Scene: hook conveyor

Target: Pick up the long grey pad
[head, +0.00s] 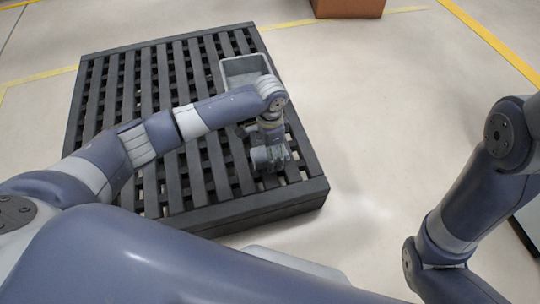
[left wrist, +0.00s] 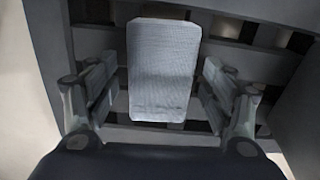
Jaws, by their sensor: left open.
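The long grey pad (left wrist: 164,70) shows in the left wrist view as a light grey textured block, longer than wide, over dark slats. My left gripper (left wrist: 160,88) is open, with one finger on each side of the pad and visible gaps between fingers and pad. In the head view my left gripper (head: 270,157) points down over the near right part of a black slatted pallet (head: 255,212). There the pad cannot be told apart from the gripper. My right gripper is out of view; only its arm shows at the right.
A grey open bin (head: 228,72) stands on the pallet's far right part, partly hidden by my left arm. A brown box (head: 348,8) is on the floor at the back. Pale floor with yellow lines lies clear to the pallet's right.

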